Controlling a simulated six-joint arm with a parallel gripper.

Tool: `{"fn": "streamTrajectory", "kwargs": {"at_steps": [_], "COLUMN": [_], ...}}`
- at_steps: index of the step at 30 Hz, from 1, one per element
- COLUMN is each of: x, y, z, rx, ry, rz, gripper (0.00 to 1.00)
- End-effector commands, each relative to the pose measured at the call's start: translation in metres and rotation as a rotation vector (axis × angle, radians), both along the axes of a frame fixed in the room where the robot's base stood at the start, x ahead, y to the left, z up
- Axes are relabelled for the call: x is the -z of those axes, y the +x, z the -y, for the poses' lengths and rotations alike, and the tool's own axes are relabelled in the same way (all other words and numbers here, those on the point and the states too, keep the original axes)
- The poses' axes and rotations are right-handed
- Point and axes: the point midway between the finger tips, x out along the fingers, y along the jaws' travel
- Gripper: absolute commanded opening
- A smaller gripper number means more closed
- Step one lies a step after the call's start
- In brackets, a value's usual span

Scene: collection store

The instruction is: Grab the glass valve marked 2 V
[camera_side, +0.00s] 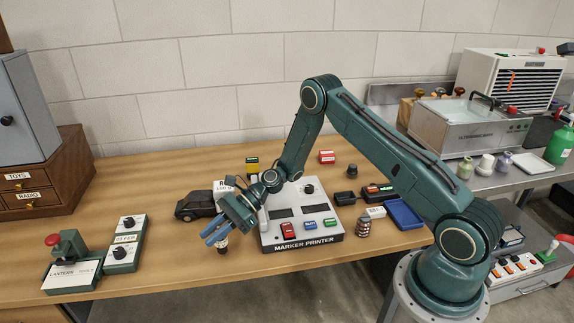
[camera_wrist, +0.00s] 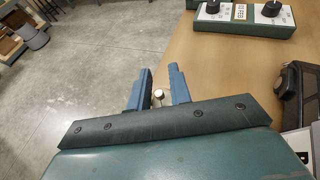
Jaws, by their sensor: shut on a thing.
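My gripper (camera_side: 216,233) is low over the front left part of the table, left of the marker printer. It is shut on a small pale-topped thing (camera_wrist: 158,94), seen between the two blue fingers in the wrist view. In the side view its dark lower part (camera_side: 222,248) shows just below the fingers. Most of it is hidden by the fingers, and no mark on it can be read, so I cannot confirm that it is the glass valve marked 2 V.
The marker printer (camera_side: 303,243) stands right of my gripper, with a small labelled jar (camera_side: 363,226) beyond it. A black toy car (camera_side: 196,206) is behind my gripper. Green control boxes (camera_side: 124,245) stand to the left. The table's front edge is close.

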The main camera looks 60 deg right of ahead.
Motion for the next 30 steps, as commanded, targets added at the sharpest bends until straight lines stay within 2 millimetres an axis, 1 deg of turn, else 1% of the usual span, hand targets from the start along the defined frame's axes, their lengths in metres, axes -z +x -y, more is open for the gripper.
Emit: {"fn": "streamTrajectory", "kwargs": {"at_steps": [8, 18, 24, 30], "x": [-0.041, -0.108, -0.145, -0.17], "y": [0.0, 0.0, 0.0, 0.0], "z": [0.0, 0.0, 0.0, 0.0], "rx": [0.0, 0.0, 0.001, 0.001], "ry": [-0.001, -0.002, 0.0, 0.0], "rz": [0.002, 0.005, 0.004, 0.001], "gripper": [0.0, 0.0, 0.0, 0.0]}}
